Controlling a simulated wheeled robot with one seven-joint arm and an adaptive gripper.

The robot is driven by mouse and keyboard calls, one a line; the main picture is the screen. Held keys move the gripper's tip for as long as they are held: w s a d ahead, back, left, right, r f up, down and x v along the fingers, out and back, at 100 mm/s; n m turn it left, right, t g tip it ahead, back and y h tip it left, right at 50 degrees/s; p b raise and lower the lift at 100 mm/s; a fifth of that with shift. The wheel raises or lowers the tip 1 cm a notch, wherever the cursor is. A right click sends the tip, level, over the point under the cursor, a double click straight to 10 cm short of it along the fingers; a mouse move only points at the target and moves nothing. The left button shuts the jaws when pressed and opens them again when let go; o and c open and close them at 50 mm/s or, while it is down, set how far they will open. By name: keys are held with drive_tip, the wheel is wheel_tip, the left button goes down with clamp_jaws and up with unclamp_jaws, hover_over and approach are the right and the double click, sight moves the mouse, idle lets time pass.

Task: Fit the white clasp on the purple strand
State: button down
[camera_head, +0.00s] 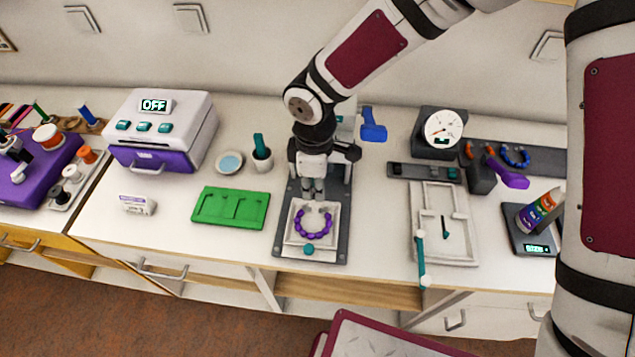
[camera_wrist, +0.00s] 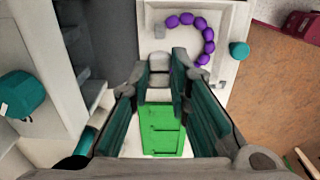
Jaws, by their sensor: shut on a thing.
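The purple strand (camera_head: 300,222) lies as an open ring of beads on a pale board in a dark frame, its gap facing the back. It also shows in the wrist view (camera_wrist: 208,34). My gripper (camera_head: 313,195) is above the back edge of that board, close to the strand's gap. In the wrist view my gripper (camera_wrist: 160,80) is shut on the white clasp (camera_wrist: 159,80), a pale, blocky piece between the teal finger pads. The clasp is apart from the beads in the wrist view; its height above the board I cannot tell.
A teal knob (camera_head: 309,249) sits at the board's front. A green tray (camera_head: 231,208) lies to the left, a white jig (camera_head: 458,240) with a teal lever to the right. A blue-handled part (camera_head: 373,126) stands behind my gripper. Bare table lies between the frame and jig.

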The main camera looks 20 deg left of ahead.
drive_tip(key=shift+f+b, duration=1.85)
drive_tip(key=shift+f, duration=1.2)
drive_tip(key=c, duration=1.1)
unclamp_jaws()
drive_tip(key=shift+r+p, duration=2.1)
drive_tip(key=shift+r, duration=1.4)
